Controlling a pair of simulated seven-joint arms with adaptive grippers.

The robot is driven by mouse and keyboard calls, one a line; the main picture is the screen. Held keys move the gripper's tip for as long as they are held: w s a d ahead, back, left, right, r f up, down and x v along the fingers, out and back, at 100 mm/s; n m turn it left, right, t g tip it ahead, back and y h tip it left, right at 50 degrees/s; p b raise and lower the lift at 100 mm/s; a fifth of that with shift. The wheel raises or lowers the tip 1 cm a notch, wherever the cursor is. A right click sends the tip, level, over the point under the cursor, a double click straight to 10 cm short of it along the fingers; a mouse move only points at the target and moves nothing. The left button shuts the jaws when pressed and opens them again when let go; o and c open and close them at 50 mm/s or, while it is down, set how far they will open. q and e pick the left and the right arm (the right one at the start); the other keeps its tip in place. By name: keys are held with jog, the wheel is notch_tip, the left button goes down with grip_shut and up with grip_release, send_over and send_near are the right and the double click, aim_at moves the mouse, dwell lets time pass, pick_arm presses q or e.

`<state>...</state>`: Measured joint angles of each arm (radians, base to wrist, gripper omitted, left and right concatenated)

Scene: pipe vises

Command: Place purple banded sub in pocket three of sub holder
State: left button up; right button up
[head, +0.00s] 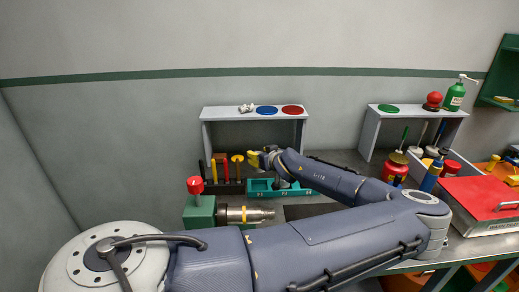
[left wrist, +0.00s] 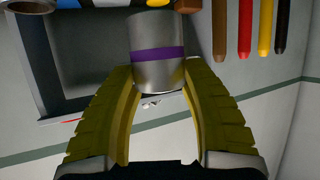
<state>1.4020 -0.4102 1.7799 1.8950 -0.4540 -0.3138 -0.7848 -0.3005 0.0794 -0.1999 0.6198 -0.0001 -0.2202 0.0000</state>
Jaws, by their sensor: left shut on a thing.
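The purple banded sub (left wrist: 158,54), a silver cylinder with a purple band, is between the yellow fingers of my left gripper (left wrist: 155,76) in the left wrist view. The gripper is shut on it. In the head view my left gripper (head: 257,159) is above the back left of a teal tray with pockets (head: 262,195), which looks like the sub holder. The sub cannot be made out there. My arm hides part of the holder, so I cannot tell its pockets apart. My right gripper is not in view.
A green vise (head: 199,213) with a red knob holds a metal pipe (head: 248,214) in front of the holder. A tool rack (head: 226,188) stands left of it. A grey shelf (head: 221,112) is behind. Bottles and brushes crowd the right, beside a red-topped box (head: 485,198).

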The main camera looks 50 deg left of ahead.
pick_arm(q)
jog(key=shift+f, duration=5.05)
jog(key=shift+f, duration=0.25)
jog(key=o, duration=1.4)
